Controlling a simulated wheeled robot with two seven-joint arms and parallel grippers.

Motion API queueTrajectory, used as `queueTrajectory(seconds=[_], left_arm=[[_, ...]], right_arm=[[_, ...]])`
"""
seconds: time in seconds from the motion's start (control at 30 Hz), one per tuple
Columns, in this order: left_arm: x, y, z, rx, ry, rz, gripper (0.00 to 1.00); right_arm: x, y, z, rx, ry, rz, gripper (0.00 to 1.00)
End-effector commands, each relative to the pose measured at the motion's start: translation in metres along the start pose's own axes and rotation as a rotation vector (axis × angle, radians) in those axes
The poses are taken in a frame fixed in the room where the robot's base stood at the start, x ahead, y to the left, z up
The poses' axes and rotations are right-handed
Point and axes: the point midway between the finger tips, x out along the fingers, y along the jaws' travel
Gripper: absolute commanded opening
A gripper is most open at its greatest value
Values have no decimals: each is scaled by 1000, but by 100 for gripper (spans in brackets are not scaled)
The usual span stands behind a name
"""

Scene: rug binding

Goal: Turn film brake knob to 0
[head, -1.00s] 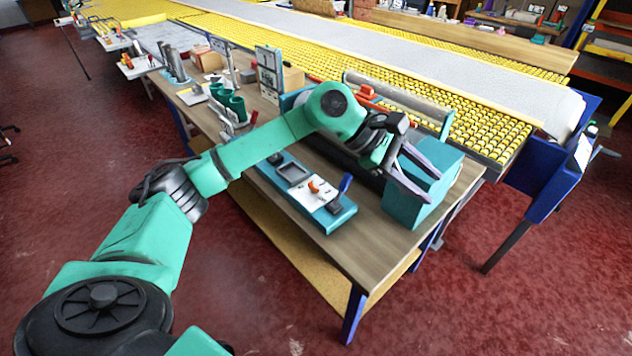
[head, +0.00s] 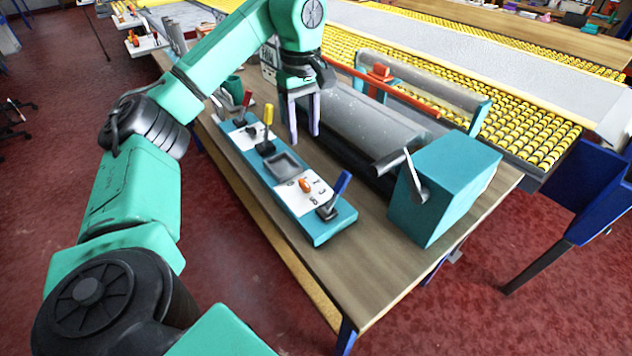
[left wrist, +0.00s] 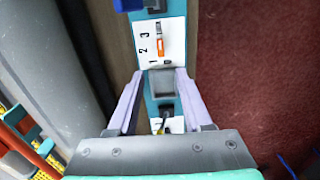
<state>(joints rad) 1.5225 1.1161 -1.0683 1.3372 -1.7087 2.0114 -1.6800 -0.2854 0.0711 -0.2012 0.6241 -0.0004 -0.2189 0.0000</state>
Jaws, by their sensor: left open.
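The teal control panel (head: 322,226) lies along the bench's front edge. On its near white plate sits a small orange knob (head: 306,184), apparently the film brake knob. The left wrist view shows this knob (left wrist: 160,47) upright in the picture beside the printed numbers 3, 2, 1 and 0; its exact setting is hard to read. My left gripper (head: 304,136) is open and empty, fingers pointing down, above and behind the panel in the head view. In the left wrist view its fingers (left wrist: 160,100) straddle the panel near the grey recess, with the knob beyond the tips.
A blue-handled lever (head: 335,194) stands near the knob; yellow (head: 268,122) and red (head: 246,104) handles stand farther along the panel. A grey roller (head: 365,125) and teal box (head: 455,185) with a crank lie to the right. Bare bench (head: 365,265) shows in front.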

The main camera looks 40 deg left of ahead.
Motion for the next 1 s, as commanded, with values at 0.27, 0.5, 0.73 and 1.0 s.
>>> queueTrajectory(seconds=[0.27,0.5,0.73,1.0], left_arm=[[49,-1,0,-1,-3,-4,50],[106,-2,0,-1,-1,-6,50],[145,-1,0,-1,-1,-1,50],[149,0,0,-1,-1,1,50]], right_arm=[[35,2,24,-2,-31,3,0],[51,2,24,-2,-28,4,0],[51,3,21,-1,-23,5,0],[51,3,20,-1,-21,5,0]])
